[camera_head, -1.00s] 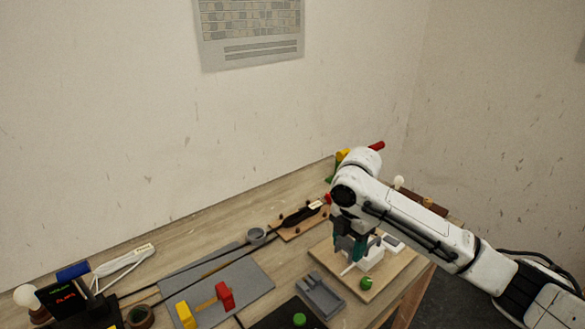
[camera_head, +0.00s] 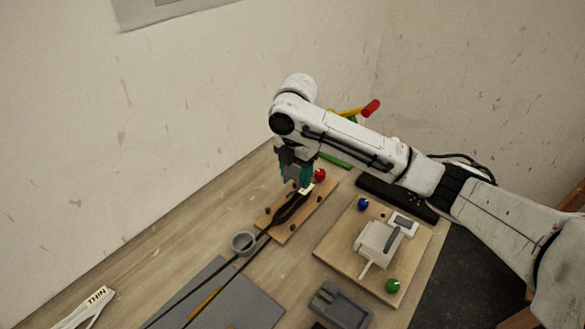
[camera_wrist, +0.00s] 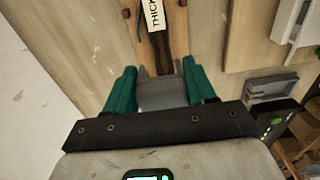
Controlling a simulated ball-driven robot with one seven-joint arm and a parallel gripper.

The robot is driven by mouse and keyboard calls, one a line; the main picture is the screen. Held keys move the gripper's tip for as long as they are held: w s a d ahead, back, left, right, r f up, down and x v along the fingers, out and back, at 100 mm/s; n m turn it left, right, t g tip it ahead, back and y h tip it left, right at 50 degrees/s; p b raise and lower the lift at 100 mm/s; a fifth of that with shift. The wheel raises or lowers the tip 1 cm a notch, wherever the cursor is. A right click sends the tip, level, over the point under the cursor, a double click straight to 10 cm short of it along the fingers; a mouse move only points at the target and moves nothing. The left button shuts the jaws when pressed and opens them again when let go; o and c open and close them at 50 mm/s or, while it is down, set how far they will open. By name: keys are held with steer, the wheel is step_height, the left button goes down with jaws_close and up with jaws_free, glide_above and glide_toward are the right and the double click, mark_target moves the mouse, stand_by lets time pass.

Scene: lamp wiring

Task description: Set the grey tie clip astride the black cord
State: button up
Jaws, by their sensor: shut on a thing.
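My gripper (camera_wrist: 161,88) has its teal fingers shut on the grey tie clip (camera_wrist: 162,96), which shows between them in the wrist view with two prongs pointing away from the palm. In the head view my gripper (camera_head: 297,182) is over the far end of a narrow wooden board (camera_head: 278,234). The black cord (camera_head: 290,208) lies along this board, thick there, and runs on toward the lower left. In the wrist view the cord (camera_wrist: 160,48) passes behind the clip, near a white tag marked THICK (camera_wrist: 154,14). I cannot tell whether clip and cord touch.
Brown pegs (camera_head: 267,212) stand on the narrow board. A grey ring (camera_head: 243,243) sits near its lower end. A red ball (camera_head: 320,175) is right of my gripper. A wooden base with a white device (camera_head: 378,245) stands to the right; a grey tray (camera_head: 340,304) lies in front.

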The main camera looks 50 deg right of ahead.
steer(key=b, duration=0.4)
glide_above(296, 199)
steer(key=shift+a+f, duration=0.1)
steer(key=shift+f, duration=2.2)
steer(key=shift+f+p, duration=0.15)
steer(key=shift+p, duration=0.15)
steer(key=shift+f+b, duration=0.4)
steer(key=shift+f, duration=0.3)
steer(key=shift+f, duration=0.15)
steer(key=shift+f+b, duration=0.35)
steer(key=shift+f, duration=0.2)
steer(key=shift+f, duration=0.1)
